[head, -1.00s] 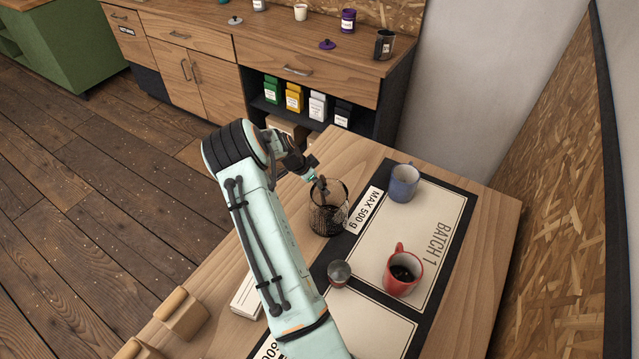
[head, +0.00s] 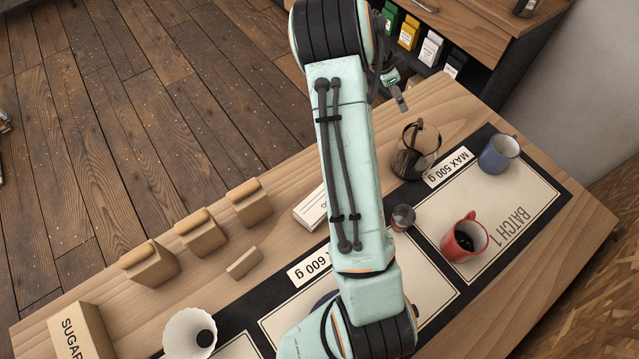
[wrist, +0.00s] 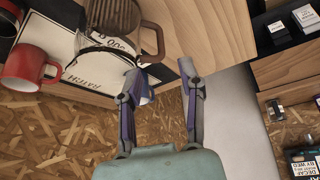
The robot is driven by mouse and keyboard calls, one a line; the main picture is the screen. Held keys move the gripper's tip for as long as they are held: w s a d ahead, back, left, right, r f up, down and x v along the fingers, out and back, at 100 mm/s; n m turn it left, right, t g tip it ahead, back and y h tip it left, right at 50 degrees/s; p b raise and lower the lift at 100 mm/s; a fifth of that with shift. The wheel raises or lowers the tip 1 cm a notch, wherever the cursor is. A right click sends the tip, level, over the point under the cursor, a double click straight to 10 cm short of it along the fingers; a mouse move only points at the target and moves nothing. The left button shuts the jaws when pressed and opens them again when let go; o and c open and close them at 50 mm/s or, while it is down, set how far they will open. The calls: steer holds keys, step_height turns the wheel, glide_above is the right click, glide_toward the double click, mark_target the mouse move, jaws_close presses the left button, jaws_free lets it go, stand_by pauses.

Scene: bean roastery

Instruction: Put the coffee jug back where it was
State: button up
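The coffee jug (head: 405,163), glass with a brown handle, stands upright on the wooden table beside the "MAX 500 g" label (head: 448,167). In the wrist view the jug (wrist: 108,22) is at the top, its handle pointing toward my fingers. My gripper (head: 402,103) is above and behind the jug in the head view, apart from it. In the wrist view my gripper (wrist: 157,68) has its two fingers spread, with nothing between them. The jug's original place is not marked in these frames.
A blue mug (head: 499,153), a red mug with dark liquid (head: 464,238) and a small metal cup (head: 402,218) stand near the jug. Wooden blocks (head: 249,204), a white dripper (head: 189,335) and a sugar box (head: 80,335) are at left. A shelf unit stands behind.

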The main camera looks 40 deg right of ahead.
steer(key=s+a+r+n+t+y, duration=0.15)
steer(key=a+r+n, duration=0.3)
steer(key=a, duration=0.55)
steer(key=a+r+n+t+y, duration=0.15)
steer(key=a+r+n, duration=0.35)
steer(key=a, duration=0.6)
steer(key=s+a+n+y, duration=0.2)
steer(key=s+a+n, duration=1.2)
steer(key=s+a, duration=0.1)
steer(key=shift+s+a+r+g+y, duration=0.3)
steer(key=shift+s+r, duration=0.1)
